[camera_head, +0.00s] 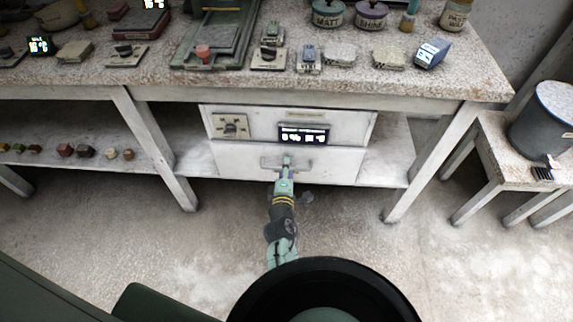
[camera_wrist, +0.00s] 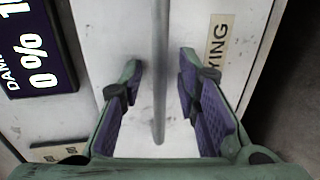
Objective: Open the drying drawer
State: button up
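The drying drawer (camera_head: 335,168) is the plain white lower front of a cabinet under the workbench, and it looks closed. Its grey bar handle (camera_head: 304,164) is partly hidden by my gripper (camera_head: 286,163) in the head view. In the wrist view, the handle (camera_wrist: 160,50) runs upright through the picture between the two fingers of my gripper (camera_wrist: 161,78). The fingers are open, with a visible gap on each side of the bar. A label ending in "YING" (camera_wrist: 217,45) is on the white drawer front (camera_wrist: 195,20).
Above the drawer are a dark display (camera_head: 304,134) and a dial panel (camera_head: 231,126). Bench legs (camera_head: 155,150) stand on both sides. The workbench top (camera_head: 480,80) overhangs the cabinet. A small side table (camera_head: 500,150) stands at right. The floor in front is mostly clear.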

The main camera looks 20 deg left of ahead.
jog(key=shift+s, duration=0.1)
jog(key=shift+c, duration=0.2)
grip_shut()
dwell(0.5)
